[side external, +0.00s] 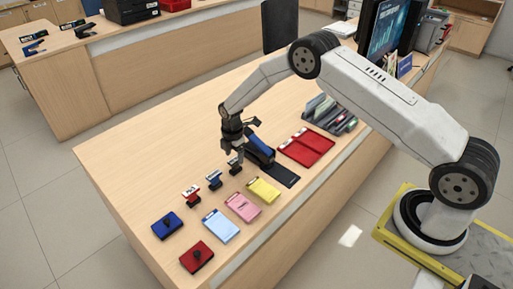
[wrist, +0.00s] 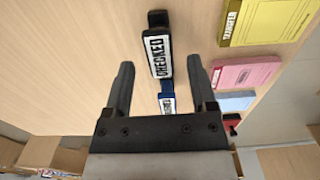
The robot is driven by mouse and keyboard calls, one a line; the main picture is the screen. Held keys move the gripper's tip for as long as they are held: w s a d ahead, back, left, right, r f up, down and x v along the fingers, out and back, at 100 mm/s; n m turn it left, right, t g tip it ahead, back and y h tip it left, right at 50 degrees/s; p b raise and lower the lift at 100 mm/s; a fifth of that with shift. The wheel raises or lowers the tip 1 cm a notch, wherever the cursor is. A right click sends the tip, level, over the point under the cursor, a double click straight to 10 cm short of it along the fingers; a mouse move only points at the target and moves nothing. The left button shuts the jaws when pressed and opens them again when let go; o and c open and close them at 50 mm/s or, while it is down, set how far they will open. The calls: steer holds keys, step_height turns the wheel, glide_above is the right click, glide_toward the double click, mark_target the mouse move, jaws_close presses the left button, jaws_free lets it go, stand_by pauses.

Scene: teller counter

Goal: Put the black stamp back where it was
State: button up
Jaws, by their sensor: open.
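The black stamp (side external: 235,167) stands on the counter at the far end of a row of stamps, beside a blue stamp (side external: 214,180) and a red stamp (side external: 191,195). In the wrist view the black stamp (wrist: 159,58) shows a white label reading "CHECKED", and the blue stamp (wrist: 167,103) lies beyond it. My gripper (side external: 236,152) is open and points down just above the black stamp. In the wrist view my gripper's fingers (wrist: 160,72) stand apart on either side of the stamps' line, with nothing visibly clamped. Contact with the stamp cannot be told.
Yellow (side external: 263,190), pink (side external: 242,207) and light blue (side external: 220,227) pads lie right of the stamps. Blue (side external: 166,225) and red (side external: 197,257) ink pads sit in front. A blue-and-black device (side external: 260,151) stands close behind my gripper. The counter's left side is clear.

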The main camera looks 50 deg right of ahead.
mark_target(236, 160)
steer(key=shift+r, duration=3.3)
steer(key=s+r+m+t, duration=0.1)
steer(key=s+r+m, duration=0.3)
steer(key=s, duration=0.5)
steer(key=s+r+m, duration=0.4)
steer(key=s+m, duration=0.4)
steer(key=s, duration=0.1)
steer(key=s+r+m+t, duration=0.1)
steer(key=s+r+m, duration=0.3)
steer(key=s, duration=0.5)
steer(key=shift+s+a+r+m+t, duration=0.2)
steer(key=shift+a+r+m+t, duration=0.15)
steer(key=shift+m, duration=0.65)
